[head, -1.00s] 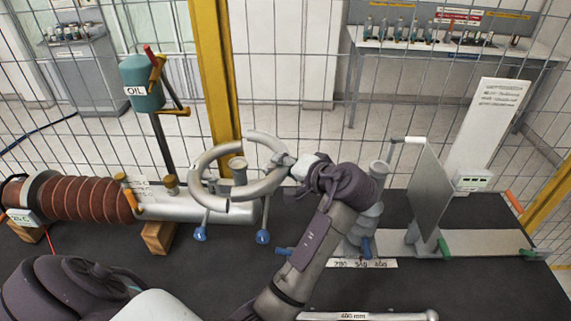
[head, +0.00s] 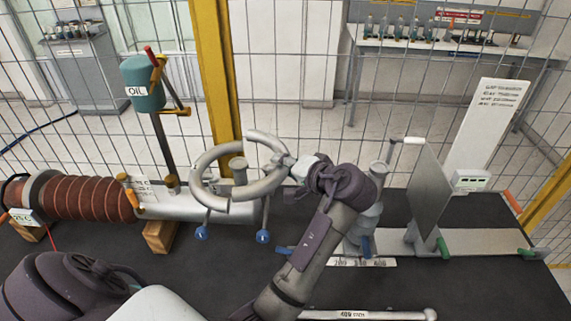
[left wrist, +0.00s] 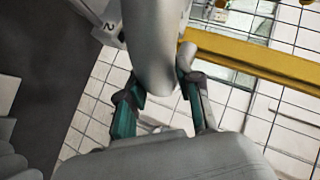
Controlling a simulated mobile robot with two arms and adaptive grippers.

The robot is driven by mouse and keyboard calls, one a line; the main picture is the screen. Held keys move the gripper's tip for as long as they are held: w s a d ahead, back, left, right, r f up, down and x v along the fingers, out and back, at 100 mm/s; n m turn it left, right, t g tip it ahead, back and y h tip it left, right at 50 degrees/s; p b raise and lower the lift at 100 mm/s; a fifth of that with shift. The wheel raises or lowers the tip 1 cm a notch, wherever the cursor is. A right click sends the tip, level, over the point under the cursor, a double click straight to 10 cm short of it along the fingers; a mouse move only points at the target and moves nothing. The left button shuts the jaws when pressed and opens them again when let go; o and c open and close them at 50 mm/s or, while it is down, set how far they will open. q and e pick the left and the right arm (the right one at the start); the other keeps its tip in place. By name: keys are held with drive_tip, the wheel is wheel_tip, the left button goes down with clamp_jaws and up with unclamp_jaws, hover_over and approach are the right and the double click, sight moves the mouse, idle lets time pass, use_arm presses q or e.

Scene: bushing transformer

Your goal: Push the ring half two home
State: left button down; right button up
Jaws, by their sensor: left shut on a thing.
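Two pale grey curved ring halves stand around the end of the silver tube (head: 165,208). One ring half (head: 203,172) curves on the left. The other, which I take for ring half two (head: 262,186), curves on the right. A step shows between their upper ends; I cannot tell whether the lower ends touch. My left gripper (head: 291,166) is shut on the right half's outer side. In the left wrist view, teal fingers flank the grey ring half (left wrist: 155,45), and a white tag with a "2" (left wrist: 108,25) shows. My right gripper is not in view.
A ribbed brown bushing (head: 90,195) lies at left, with a teal oil can (head: 142,84) on a post behind. A grey upright plate (head: 430,190) stands at right. A silver rod (head: 370,314) lies in front. A wire fence with a yellow post (head: 215,70) closes the back.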

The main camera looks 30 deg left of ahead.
use_arm(q)
drive_tip(key=shift+f+b, duration=1)
drive_tip(key=shift+f, duration=0.95)
drive_tip(key=c, duration=0.7)
unclamp_jaws()
drive_tip(key=shift+d, duration=0.1)
